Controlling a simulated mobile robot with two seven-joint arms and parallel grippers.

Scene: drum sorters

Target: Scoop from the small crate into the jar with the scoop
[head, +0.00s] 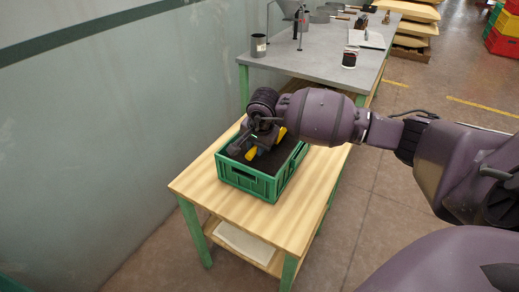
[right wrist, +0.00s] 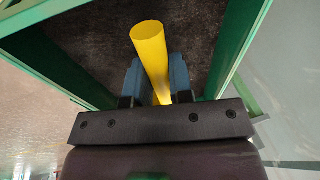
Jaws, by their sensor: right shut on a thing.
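The small crate (head: 257,186) is green and stands on a wooden table; dark loose material (head: 283,153) fills its inside. My right gripper (head: 259,145) is at the crate, over its left part. It is shut on the yellow handle of the scoop (head: 251,153); the handle also shows between the blue fingers in the right wrist view (right wrist: 149,55). The scoop's head is hidden, so I cannot tell whether it holds anything. My left gripper is not in view.
The grey bench (head: 301,66) joins the wooden table (head: 217,195) at the back. A green wall runs along the left.

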